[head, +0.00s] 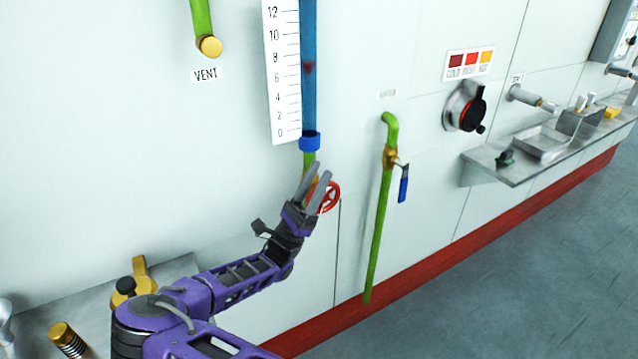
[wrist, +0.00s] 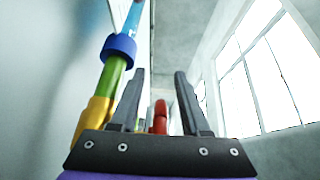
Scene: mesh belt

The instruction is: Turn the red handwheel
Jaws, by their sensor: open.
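The red handwheel (head: 330,197) is on a valve at the foot of the blue gauge tube, low on the white wall. My gripper (head: 318,172) is open in front of the valve and hides part of the wheel and the brass body. In the wrist view the red wheel (wrist: 160,117) shows edge-on between the two fingers of my gripper (wrist: 160,75). I cannot tell whether the fingers touch it. The yellow valve body (wrist: 93,118) is left of the fingers, with the green pipe (wrist: 112,75) and blue collar (wrist: 119,46) above it.
A green pipe with a blue-handled valve (head: 403,185) stands right of the handwheel. A white scale (head: 282,75) is beside the blue tube (head: 308,60). A black and red dial (head: 468,108) and a metal shelf (head: 485,165) are farther right. Floor (head: 500,270) is clear.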

